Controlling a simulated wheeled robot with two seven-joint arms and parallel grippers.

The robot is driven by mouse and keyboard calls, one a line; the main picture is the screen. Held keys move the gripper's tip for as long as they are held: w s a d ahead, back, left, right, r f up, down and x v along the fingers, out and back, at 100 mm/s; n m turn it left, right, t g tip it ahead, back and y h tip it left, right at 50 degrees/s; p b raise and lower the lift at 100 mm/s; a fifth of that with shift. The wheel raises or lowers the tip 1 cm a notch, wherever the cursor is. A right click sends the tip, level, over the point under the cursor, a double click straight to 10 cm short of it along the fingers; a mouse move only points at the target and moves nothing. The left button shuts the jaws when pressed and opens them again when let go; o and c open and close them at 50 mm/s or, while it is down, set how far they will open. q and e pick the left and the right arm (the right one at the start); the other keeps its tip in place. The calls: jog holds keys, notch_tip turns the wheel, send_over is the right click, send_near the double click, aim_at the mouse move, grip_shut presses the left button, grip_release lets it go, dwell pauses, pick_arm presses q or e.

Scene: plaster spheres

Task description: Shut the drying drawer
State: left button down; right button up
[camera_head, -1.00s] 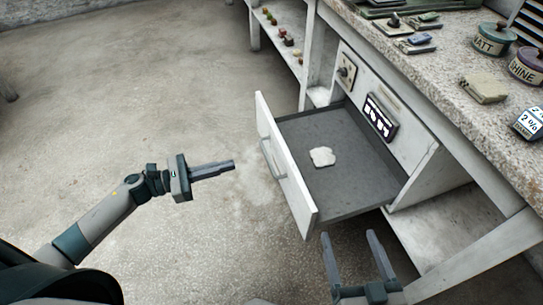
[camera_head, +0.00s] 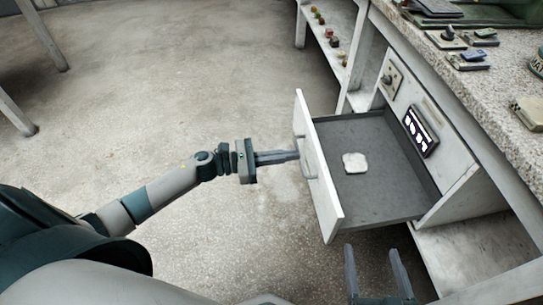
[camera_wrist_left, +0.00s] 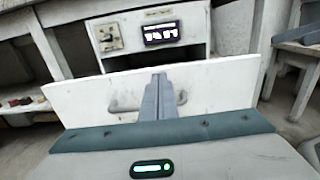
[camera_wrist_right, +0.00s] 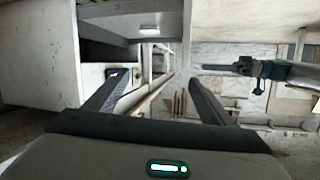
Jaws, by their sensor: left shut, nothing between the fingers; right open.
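The drying drawer (camera_head: 385,195) stands pulled out from the bench, with a pale flat plaster piece (camera_head: 355,163) lying on its grey floor. Its white front panel (camera_head: 325,190) has a bar handle, which also shows in the left wrist view (camera_wrist_left: 125,105). My left gripper (camera_head: 297,155) is shut and empty. Its fingertips are at the outer face of the panel, close to the handle; I cannot tell whether they touch. In the left wrist view the fingers (camera_wrist_left: 158,80) point at the panel in front of the handle. My right gripper (camera_head: 372,250) is open and empty, below and in front of the drawer's near side.
The bench front has a knob plate (camera_head: 391,79) and a lit display (camera_head: 421,131) above the drawer. The bench top (camera_head: 490,95) holds tools, blocks and a tin. A low shelf (camera_head: 480,262) lies under the bench. The floor (camera_head: 180,90) left of the drawer is clear.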

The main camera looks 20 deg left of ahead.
aim_at(316, 152)
pick_arm(q)
jog(key=shift+x, duration=2.4)
pick_arm(e)
jog(key=shift+s+d+f+g, duration=0.1)
jog(key=shift+s+f+g, duration=0.1)
jog(key=shift+f+g, duration=0.3)
